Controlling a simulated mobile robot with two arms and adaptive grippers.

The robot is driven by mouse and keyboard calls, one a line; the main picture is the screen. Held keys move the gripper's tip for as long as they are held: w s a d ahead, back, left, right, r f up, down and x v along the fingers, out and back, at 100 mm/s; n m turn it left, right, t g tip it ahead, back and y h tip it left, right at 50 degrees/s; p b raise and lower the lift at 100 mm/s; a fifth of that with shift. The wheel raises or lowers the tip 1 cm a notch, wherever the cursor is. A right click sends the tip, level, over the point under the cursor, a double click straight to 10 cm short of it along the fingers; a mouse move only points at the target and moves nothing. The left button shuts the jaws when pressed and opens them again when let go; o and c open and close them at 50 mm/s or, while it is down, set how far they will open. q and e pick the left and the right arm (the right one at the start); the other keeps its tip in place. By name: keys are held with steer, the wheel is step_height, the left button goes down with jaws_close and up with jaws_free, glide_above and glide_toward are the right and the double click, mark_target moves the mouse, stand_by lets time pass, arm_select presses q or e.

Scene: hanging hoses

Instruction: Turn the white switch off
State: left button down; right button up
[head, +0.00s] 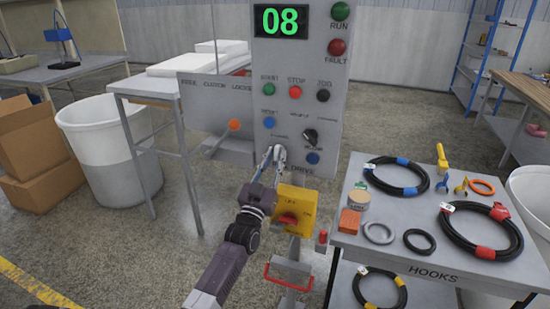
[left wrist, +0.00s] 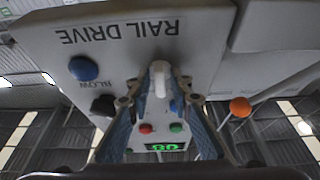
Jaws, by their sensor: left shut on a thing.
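The white switch (head: 281,152) is on the lower left of the grey control panel (head: 262,62), near lettering that ends in "DRIVE". It also shows in the left wrist view (left wrist: 160,76), where the panel appears upside down and reads "RAIL DRIVE". My left gripper (head: 273,154) reaches up to the panel from below. In the left wrist view its fingers (left wrist: 160,100) stand on both sides of the white switch and are shut on it. The fingers partly cover the switch in the head view. My right gripper is not in view.
The panel has a green "08" display (head: 280,21), a black knob (head: 310,136) and several coloured buttons. An orange-tipped lever (head: 234,125) is left of it. A yellow box (head: 295,208) stands below. The hooks table (head: 400,255) with hoses is at right.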

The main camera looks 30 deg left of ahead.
arm_select(q)
steer(key=shift+s+r, duration=0.1)
stand_by(0.4)
steer(key=c, duration=2)
jaws_free()
steer(key=shift+s+f, duration=0.1)
steer(key=shift+f, duration=0.15)
steer(key=v, duration=1.1)
steer(key=shift+s+d, duration=0.2)
